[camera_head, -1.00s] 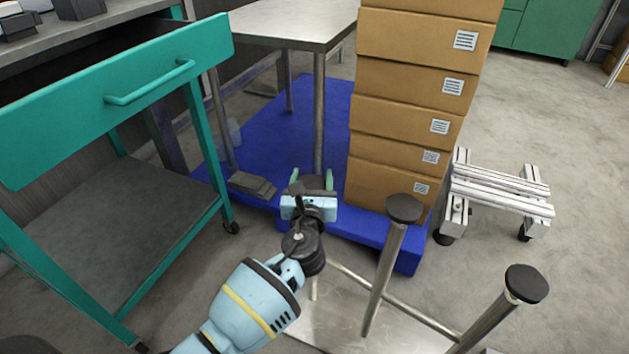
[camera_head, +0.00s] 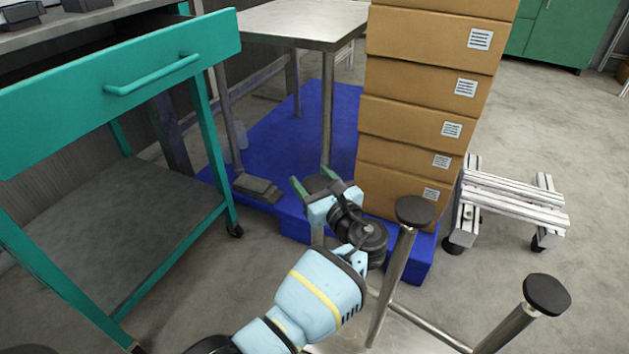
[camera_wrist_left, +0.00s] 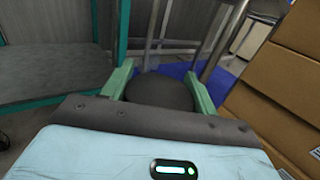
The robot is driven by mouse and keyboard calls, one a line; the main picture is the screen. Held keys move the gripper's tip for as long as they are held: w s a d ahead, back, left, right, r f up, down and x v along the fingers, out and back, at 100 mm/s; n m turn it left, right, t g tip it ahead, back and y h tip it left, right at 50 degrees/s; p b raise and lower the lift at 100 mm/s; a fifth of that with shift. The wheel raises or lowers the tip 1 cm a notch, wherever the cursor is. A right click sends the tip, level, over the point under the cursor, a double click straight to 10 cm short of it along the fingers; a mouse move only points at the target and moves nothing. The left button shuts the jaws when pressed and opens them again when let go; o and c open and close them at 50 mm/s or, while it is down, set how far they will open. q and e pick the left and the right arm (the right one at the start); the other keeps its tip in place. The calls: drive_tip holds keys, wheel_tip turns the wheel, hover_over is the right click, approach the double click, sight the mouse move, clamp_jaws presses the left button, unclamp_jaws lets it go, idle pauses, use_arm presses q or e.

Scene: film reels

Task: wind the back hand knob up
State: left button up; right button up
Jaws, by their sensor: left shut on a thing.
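An upturned metal frame has round posts with black hand knobs on their tops. The back hand knob (camera_head: 317,184) is a dark disc, mostly hidden by my left gripper (camera_head: 312,183) in the head view. The left gripper is shut on it, one green finger on each side. In the left wrist view the knob (camera_wrist_left: 162,92) sits between the two fingers (camera_wrist_left: 160,90). Two other knobs, the middle one (camera_head: 414,210) and the front right one (camera_head: 547,294), stand free. My right gripper is not in view.
A teal workbench (camera_head: 190,105) with a drawer stands at the left. Stacked cardboard boxes (camera_head: 425,85) stand on a blue pallet (camera_head: 418,262) just behind the posts. A white slatted stand (camera_head: 515,200) is at the right. Grey floor (camera_head: 570,120) is clear farther right.

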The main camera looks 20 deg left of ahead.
use_arm(q)
drive_tip(key=shift+s+f, duration=0.15)
drive_tip(key=shift+f, duration=0.35)
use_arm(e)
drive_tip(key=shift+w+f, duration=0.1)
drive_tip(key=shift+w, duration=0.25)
use_arm(q)
drive_tip(key=o, duration=1)
drive_tip(key=shift+c, duration=0.2)
drive_tip(key=shift+r, duration=0.2)
drive_tip(key=p+v, duration=0.2)
drive_tip(key=v, duration=0.5)
drive_tip(key=shift+s+d, duration=0.15)
drive_tip(key=shift+d, duration=0.15)
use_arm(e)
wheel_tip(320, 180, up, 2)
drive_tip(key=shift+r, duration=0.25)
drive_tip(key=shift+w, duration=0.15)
